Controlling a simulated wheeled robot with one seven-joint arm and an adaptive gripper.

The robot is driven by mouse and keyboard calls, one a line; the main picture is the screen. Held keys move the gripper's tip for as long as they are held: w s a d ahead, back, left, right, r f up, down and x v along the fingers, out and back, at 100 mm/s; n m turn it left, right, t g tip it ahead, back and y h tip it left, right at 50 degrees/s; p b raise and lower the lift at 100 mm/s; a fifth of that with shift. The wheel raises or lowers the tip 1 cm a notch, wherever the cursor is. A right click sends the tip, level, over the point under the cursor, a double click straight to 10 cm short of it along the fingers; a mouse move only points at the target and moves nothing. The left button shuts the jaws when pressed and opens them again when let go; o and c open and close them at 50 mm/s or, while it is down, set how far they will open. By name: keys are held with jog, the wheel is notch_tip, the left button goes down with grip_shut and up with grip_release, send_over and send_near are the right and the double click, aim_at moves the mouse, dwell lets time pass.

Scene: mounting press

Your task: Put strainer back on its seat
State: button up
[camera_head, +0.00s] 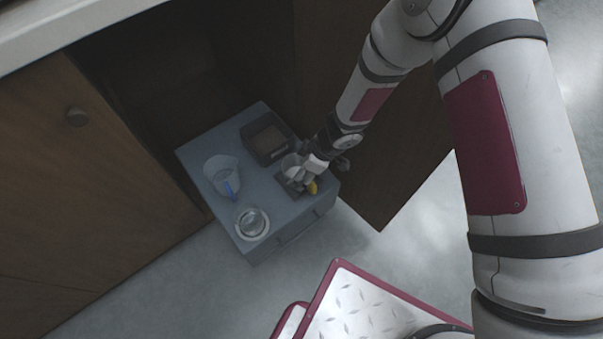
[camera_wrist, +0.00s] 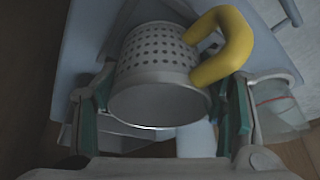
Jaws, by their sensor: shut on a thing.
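The strainer (camera_wrist: 158,55) is a grey metal cup with rows of small holes and a thick yellow handle (camera_wrist: 228,45). In the wrist view it sits between the green-padded fingers of my gripper (camera_wrist: 162,112), which is shut on it. In the head view my gripper (camera_head: 306,170) is over the right side of a blue-grey unit, with the strainer's yellow handle showing below the fingers. A small dark square recess or plate (camera_head: 284,184) lies beneath the strainer, partly hidden by it. I cannot tell whether the strainer touches it.
On the unit (camera_head: 205,145) stand a dark tray (camera_head: 262,134) at the back, a clear beaker (camera_head: 217,166) with a blue item at left, and a glass vessel (camera_head: 252,222) on a pale ring in front. A brown door panel (camera_head: 400,165) stands close at right.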

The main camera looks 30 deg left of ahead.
jog(key=shift+f, duration=0.25)
jog(key=shift+f, duration=0.1)
jog(key=o, duration=1.3)
jog(key=p+v, duration=0.7)
jog(key=v, duration=0.5)
jog(key=shift+s, duration=0.1)
jog(key=shift+s, duration=0.1)
